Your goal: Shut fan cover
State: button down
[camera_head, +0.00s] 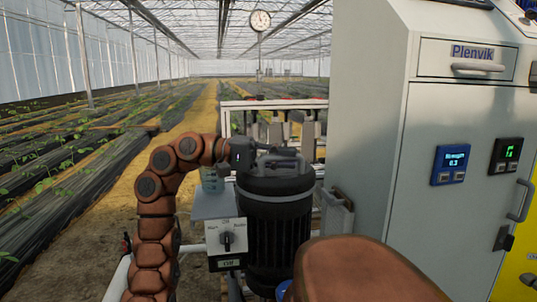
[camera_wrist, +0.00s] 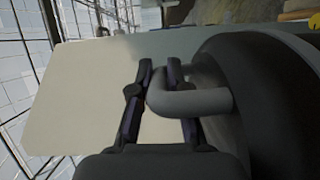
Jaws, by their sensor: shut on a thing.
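The black ribbed motor (camera_head: 272,232) stands upright in the middle of the head view. Its dark round fan cover (camera_head: 275,184) is at the top, above a grey rim. In the wrist view the cover (camera_wrist: 262,75) is a large dark round shape at the right, with a grey bent handle (camera_wrist: 205,102) sticking out to the left. My gripper (camera_head: 285,158) is over the top of the motor. In the wrist view its two fingers (camera_wrist: 160,75) are shut around the handle's bend. I cannot tell whether the cover sits fully down on the motor.
A tall grey cabinet (camera_head: 390,130) with displays and handles stands close on the right. Pipework is behind the motor. Crop rows lie open at left.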

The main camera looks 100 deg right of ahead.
jog(key=shift+s+a+f, duration=0.1)
jog(key=shift+a+f, duration=0.05)
jog(key=shift+f, duration=0.05)
jog(key=c, duration=1.1)
grip_release()
jog(key=shift+c, duration=0.2)
jog(key=v, duration=1.2)
jog(key=shift+r, duration=0.15)
